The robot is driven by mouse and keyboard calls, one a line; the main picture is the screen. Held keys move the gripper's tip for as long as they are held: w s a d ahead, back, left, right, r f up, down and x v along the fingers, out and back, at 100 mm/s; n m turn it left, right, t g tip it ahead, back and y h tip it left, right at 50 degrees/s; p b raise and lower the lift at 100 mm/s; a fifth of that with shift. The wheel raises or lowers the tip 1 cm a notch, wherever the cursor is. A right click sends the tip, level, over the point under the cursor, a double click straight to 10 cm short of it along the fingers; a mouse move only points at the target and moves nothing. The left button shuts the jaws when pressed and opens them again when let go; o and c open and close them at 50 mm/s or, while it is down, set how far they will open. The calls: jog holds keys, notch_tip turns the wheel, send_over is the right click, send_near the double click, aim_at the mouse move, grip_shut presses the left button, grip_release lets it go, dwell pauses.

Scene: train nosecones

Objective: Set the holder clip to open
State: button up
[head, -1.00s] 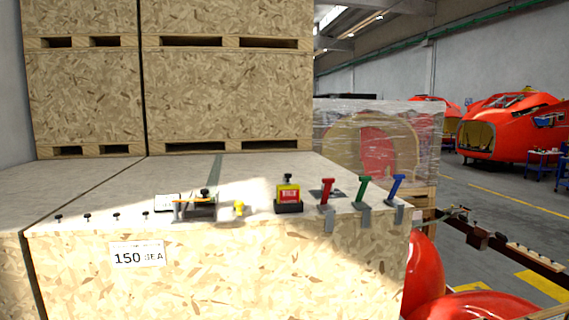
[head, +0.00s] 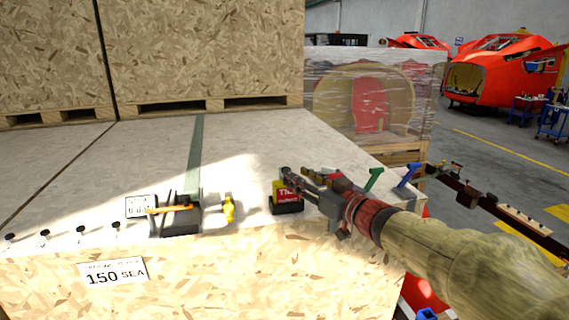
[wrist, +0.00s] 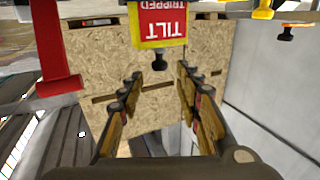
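A black holder (head: 180,222) with an orange bar across it stands near the crate top's front edge in the head view. A small yellow piece (head: 229,209) stands to its right. I cannot tell for sure which of these is the holder clip, or its setting. My gripper (head: 296,172) is at the red and yellow tilt box (head: 287,198), right of both, and partly hides it. In the wrist view my gripper (wrist: 159,74) is open and empty. The tilt box (wrist: 158,25) and its black knob (wrist: 159,62) show just beyond the fingertips, with its lettering upside down.
Green (head: 373,180) and blue (head: 408,175) levers stand right of my gripper. A red lever (wrist: 52,65) shows in the wrist view. Several black knobs (head: 45,234) line the front edge at left. Tall wooden crates (head: 205,50) stand behind. The crate top's middle is clear.

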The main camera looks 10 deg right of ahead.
jog(key=shift+p+x, duration=0.35)
jog(key=shift+x, duration=2.7)
jog(key=shift+c, duration=1.1)
grip_shut()
